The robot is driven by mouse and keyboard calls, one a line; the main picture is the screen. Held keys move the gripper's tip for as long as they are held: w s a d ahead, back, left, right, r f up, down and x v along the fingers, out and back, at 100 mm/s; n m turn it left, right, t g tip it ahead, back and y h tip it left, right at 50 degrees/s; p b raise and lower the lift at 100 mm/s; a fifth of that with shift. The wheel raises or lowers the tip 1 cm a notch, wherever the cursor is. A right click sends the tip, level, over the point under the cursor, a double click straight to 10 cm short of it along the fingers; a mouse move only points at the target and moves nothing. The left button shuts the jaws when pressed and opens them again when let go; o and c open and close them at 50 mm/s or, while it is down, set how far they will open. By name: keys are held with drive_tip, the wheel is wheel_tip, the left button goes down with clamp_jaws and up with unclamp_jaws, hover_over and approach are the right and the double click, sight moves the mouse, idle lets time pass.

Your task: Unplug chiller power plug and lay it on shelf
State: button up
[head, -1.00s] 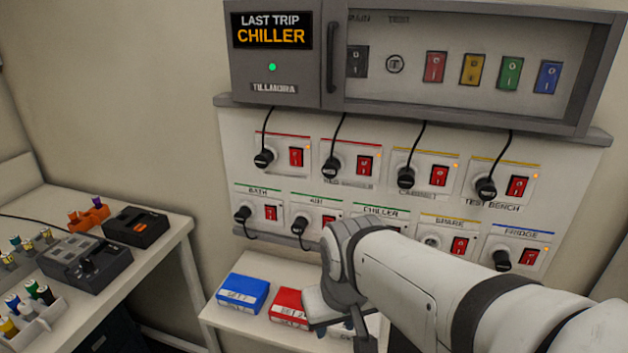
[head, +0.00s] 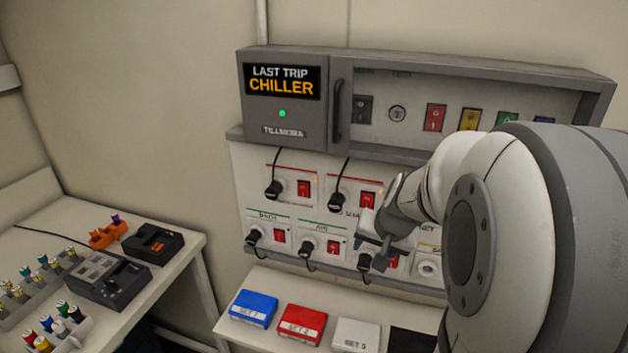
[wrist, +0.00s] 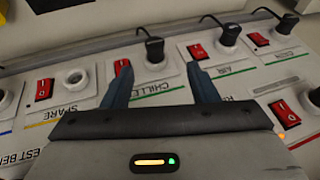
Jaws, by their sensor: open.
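The chiller power plug (wrist: 153,50) is black with a black cord and sits in the chiller socket. It also shows in the head view (head: 365,262), partly behind my gripper. My gripper (wrist: 160,75) is open and empty. In the wrist view its two blue fingers straddle the plug in the picture, with clear space on both sides; I cannot tell the depth gap. In the head view my gripper (head: 371,243) is just in front of the chiller outlet. The left finger hides most of the chiller's switch in the wrist view. The white shelf (head: 345,299) is below the panel.
A blue box (head: 254,309), a red box (head: 301,324) and a white box (head: 356,335) stand on the shelf, with bare strip behind them. The air plug (wrist: 228,35) and the empty spare socket (wrist: 75,77) flank the chiller outlet. A grey cabinet (head: 286,115) overhangs above.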

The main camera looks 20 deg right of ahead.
sight(364, 266)
drive_tip(key=shift+m, duration=0.3)
drive_tip(key=b+x, duration=0.2)
drive_tip(key=x, duration=0.2)
drive_tip(key=d+b+x, duration=0.1)
drive_tip(key=b+x, duration=0.1)
drive_tip(key=x, duration=0.2)
drive_tip(key=d+b+x, duration=0.1)
drive_tip(key=b+x, duration=0.1)
drive_tip(key=x, duration=0.2)
drive_tip(key=shift+w+r, duration=0.2)
drive_tip(key=shift+w, duration=0.2)
drive_tip(key=c, duration=1.1)
drive_tip(key=shift+s+a, duration=0.15)
drive_tip(key=shift+s+a+b, duration=0.2)
drive_tip(key=shift+s+b, duration=0.05)
drive_tip(key=shift+b, duration=0.1)
drive_tip(key=shift+s+a, duration=0.2)
drive_tip(key=shift+s, duration=0.1)
